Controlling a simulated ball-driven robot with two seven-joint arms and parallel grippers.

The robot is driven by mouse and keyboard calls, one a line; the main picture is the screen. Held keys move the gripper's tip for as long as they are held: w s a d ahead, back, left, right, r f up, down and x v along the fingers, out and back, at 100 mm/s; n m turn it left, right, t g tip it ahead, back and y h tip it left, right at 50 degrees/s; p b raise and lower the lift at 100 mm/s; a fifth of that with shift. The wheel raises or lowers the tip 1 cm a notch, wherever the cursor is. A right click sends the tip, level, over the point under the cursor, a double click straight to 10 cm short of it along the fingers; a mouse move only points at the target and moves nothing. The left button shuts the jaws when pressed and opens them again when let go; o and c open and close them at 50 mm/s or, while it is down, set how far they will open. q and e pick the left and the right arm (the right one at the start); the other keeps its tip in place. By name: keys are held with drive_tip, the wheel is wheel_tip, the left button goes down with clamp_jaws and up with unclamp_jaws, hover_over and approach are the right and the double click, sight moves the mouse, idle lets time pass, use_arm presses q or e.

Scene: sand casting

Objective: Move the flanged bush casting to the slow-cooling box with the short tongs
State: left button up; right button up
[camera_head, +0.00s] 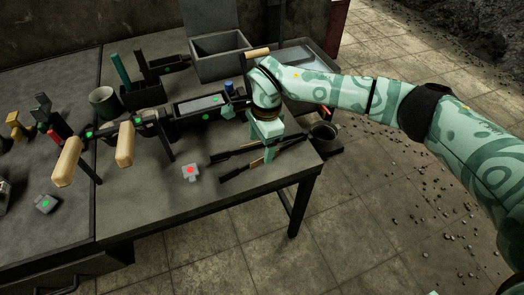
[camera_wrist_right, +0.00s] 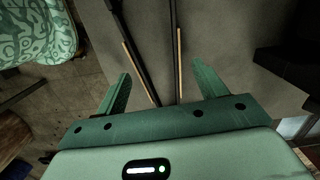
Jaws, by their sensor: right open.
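The short tongs (camera_head: 245,164) lie on the right part of the table, dark with tan grip strips, their two arms spread in a narrow V. My right gripper (camera_head: 269,153) is over their handle end, pointing down and open. In the right wrist view the tong arms (camera_wrist_right: 178,60) run up between the open fingers (camera_wrist_right: 158,80); I cannot see contact. A small grey block-like casting with a red spot (camera_head: 191,173) lies left of the tongs; I take it as the flanged bush casting. A grey open-topped box (camera_head: 222,62) at the back looks like the slow-cooling box. My left gripper is not in view.
A dark frame with wooden handles (camera_head: 125,145) stands left of the casting. A grey cup (camera_head: 103,101) and a tool holder (camera_head: 143,96) are behind it. A second grey piece with a green spot (camera_head: 45,204) lies far left.

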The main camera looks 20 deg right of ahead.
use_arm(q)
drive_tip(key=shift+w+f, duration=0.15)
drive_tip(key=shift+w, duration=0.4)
use_arm(e)
drive_tip(key=shift+a+f, duration=0.1)
drive_tip(key=shift+f, duration=0.95)
drive_tip(key=c, duration=0.7)
drive_tip(key=shift+r, duration=0.25)
use_arm(q)
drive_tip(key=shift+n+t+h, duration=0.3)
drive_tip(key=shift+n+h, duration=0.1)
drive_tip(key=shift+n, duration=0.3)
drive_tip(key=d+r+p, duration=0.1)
drive_tip(key=p, duration=0.1)
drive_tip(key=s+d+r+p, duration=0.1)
drive_tip(key=p, duration=0.1)
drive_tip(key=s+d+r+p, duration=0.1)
drive_tip(key=p, duration=0.1)
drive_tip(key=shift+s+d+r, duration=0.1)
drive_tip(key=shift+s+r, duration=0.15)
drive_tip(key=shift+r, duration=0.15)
use_arm(e)
wheel_tip(320, 180, up, 12)
drive_tip(key=shift+f, duration=0.2)
